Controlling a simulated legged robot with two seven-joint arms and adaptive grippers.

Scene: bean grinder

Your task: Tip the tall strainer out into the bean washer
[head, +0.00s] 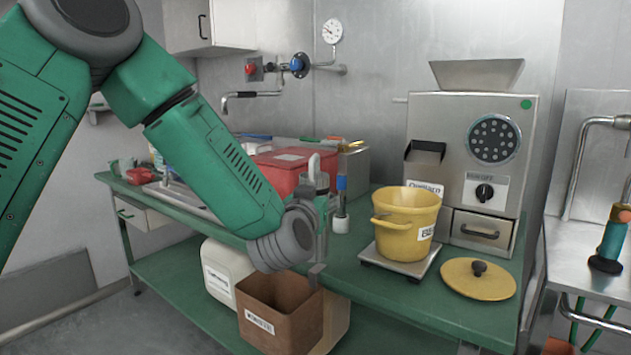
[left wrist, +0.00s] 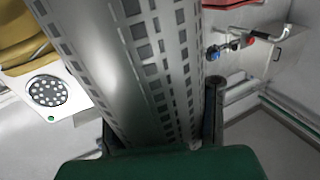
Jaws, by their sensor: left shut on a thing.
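The tall strainer (left wrist: 125,70) is a grey metal cylinder with rows of square holes. It fills the middle of the left wrist view, between the two fingers of my left gripper (left wrist: 160,135), which is shut on it. In the head view my left gripper (head: 318,232) is over the front edge of the green bench, left of the yellow pot, and the strainer is mostly hidden there. The open yellow two-handled pot (head: 407,222) has a white label, only partly readable. I cannot tell which thing is the bean washer. My right gripper is not in view.
The pot stands on a flat scale (head: 432,262), with a yellow lid (head: 478,279) beside it. A steel grinder (head: 468,150) stands behind. A red box (head: 285,170) is at the back. A brown carton (head: 280,315) is below the bench top. A steel table (head: 575,260) is at right.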

